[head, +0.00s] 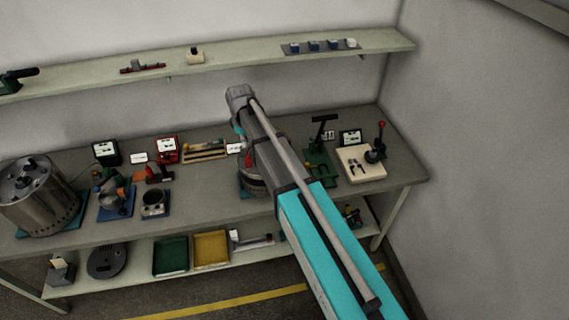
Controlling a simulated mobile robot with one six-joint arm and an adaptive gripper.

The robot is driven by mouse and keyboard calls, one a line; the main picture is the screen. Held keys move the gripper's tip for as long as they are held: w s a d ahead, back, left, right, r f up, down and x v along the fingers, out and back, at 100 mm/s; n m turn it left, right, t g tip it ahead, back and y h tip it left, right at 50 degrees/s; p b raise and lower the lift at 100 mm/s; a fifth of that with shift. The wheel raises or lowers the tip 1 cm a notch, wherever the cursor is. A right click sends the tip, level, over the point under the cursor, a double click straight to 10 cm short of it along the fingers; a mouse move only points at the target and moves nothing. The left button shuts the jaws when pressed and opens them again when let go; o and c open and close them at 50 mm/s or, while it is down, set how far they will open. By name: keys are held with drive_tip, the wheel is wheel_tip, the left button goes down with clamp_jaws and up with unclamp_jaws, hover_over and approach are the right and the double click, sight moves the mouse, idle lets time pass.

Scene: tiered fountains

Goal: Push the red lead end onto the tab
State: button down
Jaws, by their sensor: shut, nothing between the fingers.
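I cannot make out the red lead end or the tab; they are too small to tell or hidden. My arm reaches from the lower right over the workbench (215,218), with its grey joint above the back of the bench. My gripper does not show; it is hidden behind my arm or out of view. A round metal device on a teal base (247,184) stands partly behind my arm. Red shows on a red-framed meter (167,147), on a red device (157,172) in front of it, and on a red-topped lever (382,127) at the right.
A large metal drum (36,195) stands at the left end. A green press (320,150) and a cream board (352,172) with pliers are at the right. A shelf (230,58) runs above; green (171,256) and yellow trays (211,249) sit below. The bench front is partly clear.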

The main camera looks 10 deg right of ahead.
drive_tip(key=shift+r+p, duration=0.45)
drive_tip(key=shift+r, duration=0.25)
drive_tip(key=s+d+f+n+b, duration=0.3)
drive_tip(key=s+d, duration=0.1)
drive_tip(key=d, duration=0.2)
drive_tip(key=s+d+f+n+y+b, duration=0.1)
drive_tip(key=s+d+f+n+b, duration=0.3)
drive_tip(key=d, duration=0.2)
drive_tip(key=shift+s+d, duration=0.3)
drive_tip(key=shift+s, duration=0.05)
drive_tip(key=shift+n, duration=0.3)
drive_tip(key=s+d+m, duration=0.3)
drive_tip(key=s+m, duration=0.3)
drive_tip(key=m, duration=0.3)
drive_tip(key=s+d+m+h, duration=0.1)
drive_tip(key=s+d+m, duration=0.3)
drive_tip(key=s+m, duration=0.3)
drive_tip(key=m, duration=0.3)
drive_tip(key=shift+s, duration=0.3)
